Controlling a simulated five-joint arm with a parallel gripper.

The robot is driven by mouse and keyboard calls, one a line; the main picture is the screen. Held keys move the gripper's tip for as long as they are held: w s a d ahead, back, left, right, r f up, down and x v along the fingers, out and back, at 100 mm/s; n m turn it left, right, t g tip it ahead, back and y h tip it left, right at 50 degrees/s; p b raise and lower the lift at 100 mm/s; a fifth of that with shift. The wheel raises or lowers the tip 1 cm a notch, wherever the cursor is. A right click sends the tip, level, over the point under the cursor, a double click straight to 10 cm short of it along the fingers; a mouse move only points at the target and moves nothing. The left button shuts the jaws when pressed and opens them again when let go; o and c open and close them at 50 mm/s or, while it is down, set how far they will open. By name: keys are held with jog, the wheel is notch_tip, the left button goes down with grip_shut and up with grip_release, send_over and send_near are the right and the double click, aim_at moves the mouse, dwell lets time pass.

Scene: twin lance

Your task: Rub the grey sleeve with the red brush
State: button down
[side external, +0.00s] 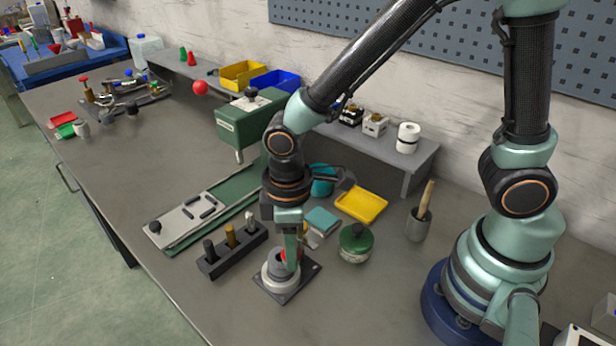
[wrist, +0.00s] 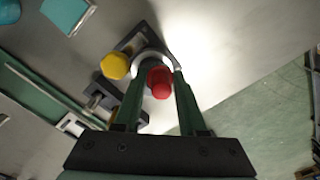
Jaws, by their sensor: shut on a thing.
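The grey sleeve (side external: 270,277) stands upright on a dark square plate in front of the tool rack; its pale rim (wrist: 143,60) shows beyond my fingers in the wrist view. My gripper (side external: 291,248) points down over the sleeve, shut on the red brush (side external: 284,254). In the wrist view the brush's red end (wrist: 159,83) sits between my two green fingers (wrist: 157,90). The lower part of the brush is hidden at the sleeve's mouth. I cannot tell how deep it reaches inside.
A dark rack (side external: 232,251) with several upright tools stands just left of the sleeve. A green round tin (side external: 355,243), a yellow tray (side external: 361,206) and a grey cup with a wooden-handled tool (side external: 418,225) lie to the right. The table front is clear.

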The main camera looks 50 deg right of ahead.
jog(key=shift+s, duration=0.5)
jog(key=shift+s+a, duration=0.15)
jog(key=shift+a, duration=0.05)
jog(key=shift+w+a, duration=0.4)
jog(key=shift+w, duration=0.05)
jog(key=shift+w+a, duration=0.15)
jog(key=shift+w, duration=2.9)
jog(key=shift+s+d, duration=0.2)
jog(key=shift+s, duration=3.4)
notch_tip(320, 180, up, 8)
jog(key=shift+r, duration=0.15)
jog(key=shift+w, duration=0.15)
